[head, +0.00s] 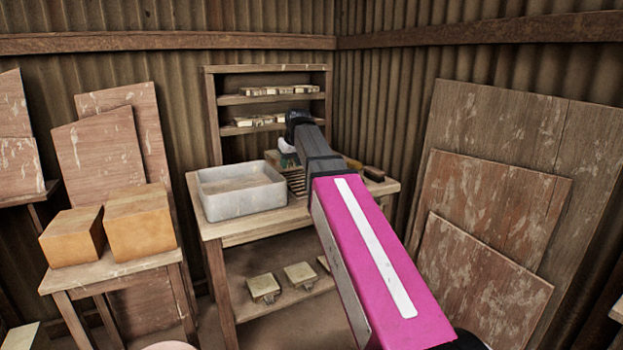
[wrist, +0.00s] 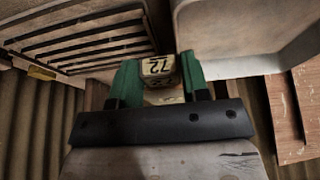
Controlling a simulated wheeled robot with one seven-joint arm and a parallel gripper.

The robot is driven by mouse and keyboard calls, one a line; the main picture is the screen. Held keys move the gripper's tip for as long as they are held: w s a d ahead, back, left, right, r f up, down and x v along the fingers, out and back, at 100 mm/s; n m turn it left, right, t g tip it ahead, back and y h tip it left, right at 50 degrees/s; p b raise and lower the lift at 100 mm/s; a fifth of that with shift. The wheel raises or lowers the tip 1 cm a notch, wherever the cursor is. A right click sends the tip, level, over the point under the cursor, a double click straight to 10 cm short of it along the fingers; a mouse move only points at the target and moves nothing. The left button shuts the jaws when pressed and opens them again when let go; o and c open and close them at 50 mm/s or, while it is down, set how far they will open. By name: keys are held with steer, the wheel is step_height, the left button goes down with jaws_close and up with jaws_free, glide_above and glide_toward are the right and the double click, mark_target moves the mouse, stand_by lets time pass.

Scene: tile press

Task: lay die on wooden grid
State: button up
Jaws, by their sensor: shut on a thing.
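In the wrist view, my gripper (wrist: 160,82) has green fingers shut on a cream die (wrist: 159,66) marked 72. The wooden grid (wrist: 80,45), a frame of slats with dark gaps, lies to the left of the die in that view. The die shows in the gap between the grid and a pale tub, not over the slats. In the head view, the grid (head: 297,184) shows in part on the table, right of the tub. My arm hides much of it, and the held die cannot be made out there.
The grey stone tub (head: 240,206) stands on the wooden table (head: 250,229), close beside the grid. A brush-like tool (head: 372,172) lies at the table's right. Several dies (head: 300,274) sit on the lower shelf. A rack (head: 210,118) stands behind; boards (head: 480,225) lean right.

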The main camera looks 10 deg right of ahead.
steer(key=w+d+f, duration=0.2)
steer(key=d, duration=0.1)
steer(key=w+d+f, duration=0.2)
steer(key=d, duration=0.1)
steer(key=w+d+f, duration=0.1)
steer(key=d+f, duration=0.1)
steer(key=d, duration=0.1)
steer(key=shift+w+d+f, duration=0.35)
steer(key=shift+w+f, duration=0.05)
steer(key=shift+f, duration=1.95)
steer(key=shift+f, duration=0.1)
steer(key=o, duration=1.2)
steer(key=v, duration=1.2)
